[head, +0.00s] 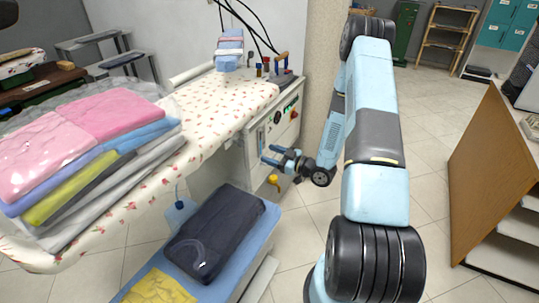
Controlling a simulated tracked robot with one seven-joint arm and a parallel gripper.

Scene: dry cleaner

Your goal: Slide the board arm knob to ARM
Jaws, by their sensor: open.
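The control panel (284,128) is on the white cabinet at the end of the ironing board. It carries a round dark dial, a small vertical slot and a red button (294,114). I cannot make out the board arm knob or its ARM marking at this size. My gripper (267,155) is open and empty, with its blue fingers pointing left, in front of the lower part of the panel. It hides part of the cabinet behind it. I cannot tell whether the fingers touch the panel.
The floral ironing board (222,100) holds a stack of folded cloths (85,150) at left. A low blue shelf (262,232) with a dark folded garment (214,232) stands below. A yellow knob (273,180) is under my gripper. A wooden counter (488,165) stands right; floor between is clear.

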